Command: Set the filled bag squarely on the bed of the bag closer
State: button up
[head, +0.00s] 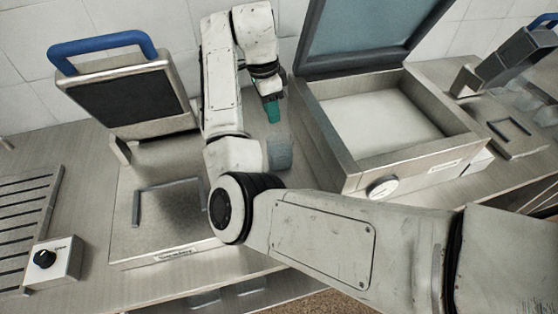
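My gripper (270,108) points down above the counter, left of the open-lidded chamber machine; a teal piece shows at its tip. I cannot tell whether this is its fingers or something held. A grey-blue, translucent bag-like thing (280,152) stands on the counter below and in front of it, partly hidden by my arm, and looks apart from the gripper. I cannot tell if it is the filled bag. The left press-like machine (135,95) has a raised blue-handled plate and a flat bed (165,240) with a raised bracket. The labels are unreadable, so I cannot tell which machine is the bag closer.
The chamber machine (355,180) has a gauge and a raised lid. A similar bracketed machine (510,135) stands at the right, with clear containers beside it. A slatted rack (25,220) and a knob box (52,262) are at the left. My arm crosses the front.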

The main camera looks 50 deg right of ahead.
aim_at(278, 139)
jog(key=shift+m, duration=0.3)
jog(key=f, duration=0.3)
jog(key=s+f, duration=0.1)
jog(key=f, duration=0.2)
jog(key=d+f, duration=0.1)
jog(key=f, duration=0.2)
jog(key=shift+s+f, duration=0.25)
jog(key=shift+f, duration=0.65)
grip_shut()
